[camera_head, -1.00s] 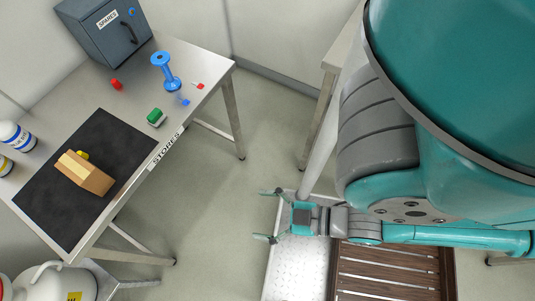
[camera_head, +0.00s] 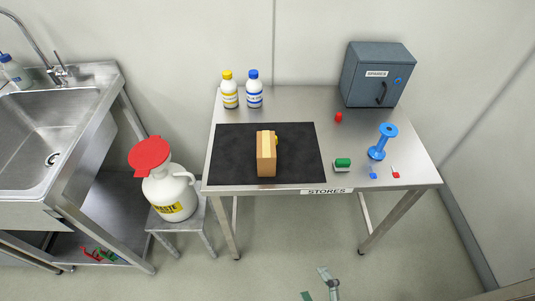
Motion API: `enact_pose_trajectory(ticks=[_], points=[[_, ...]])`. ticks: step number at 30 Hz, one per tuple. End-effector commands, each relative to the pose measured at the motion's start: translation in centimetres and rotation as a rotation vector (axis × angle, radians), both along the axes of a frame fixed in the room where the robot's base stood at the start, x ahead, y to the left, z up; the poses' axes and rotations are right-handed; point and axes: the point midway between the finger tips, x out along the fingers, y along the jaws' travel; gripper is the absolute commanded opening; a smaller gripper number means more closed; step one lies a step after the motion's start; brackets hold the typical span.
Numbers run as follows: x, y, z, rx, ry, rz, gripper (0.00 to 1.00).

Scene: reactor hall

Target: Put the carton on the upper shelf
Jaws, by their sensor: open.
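The carton (camera_head: 266,154) is a small brown box with a lighter tape strip. It stands on the black mat (camera_head: 232,166) on the steel table marked STORES. A small yellow thing shows at its right side, partly hidden by it. My gripper (camera_head: 315,284) is at the bottom edge of the view, in front of the table and well apart from the carton. Its fingers are spread and empty, and the rest of it is cut off by the frame. No upper shelf can be made out in this view.
On the table (camera_head: 297,105) stand two bottles (camera_head: 230,94), a grey SPARES cabinet (camera_head: 376,75), a blue spool-shaped stand (camera_head: 382,141), a green-topped block (camera_head: 342,164) and small red and blue pieces. A waste jug (camera_head: 170,192) on a stool and a sink (camera_head: 40,140) stand left. Floor before the table is clear.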

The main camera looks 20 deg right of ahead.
Motion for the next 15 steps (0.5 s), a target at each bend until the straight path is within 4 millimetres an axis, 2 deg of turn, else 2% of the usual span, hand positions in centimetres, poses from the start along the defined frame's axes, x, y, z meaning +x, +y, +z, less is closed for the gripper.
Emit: enact_pose_trajectory(ticks=[1, 7, 11, 15], points=[[1.9, 0.2, -0.4, -0.112, -0.014, 0.03, 0.9], [8.4, 0.3, -1.2, -0.59, -0.043, 0.117, 0.9], [12.9, 0.4, -0.8, -0.899, -0.054, 0.149, 0.9], [17.7, 0.6, 0.5, -1.225, -0.053, 0.16, 0.9]])
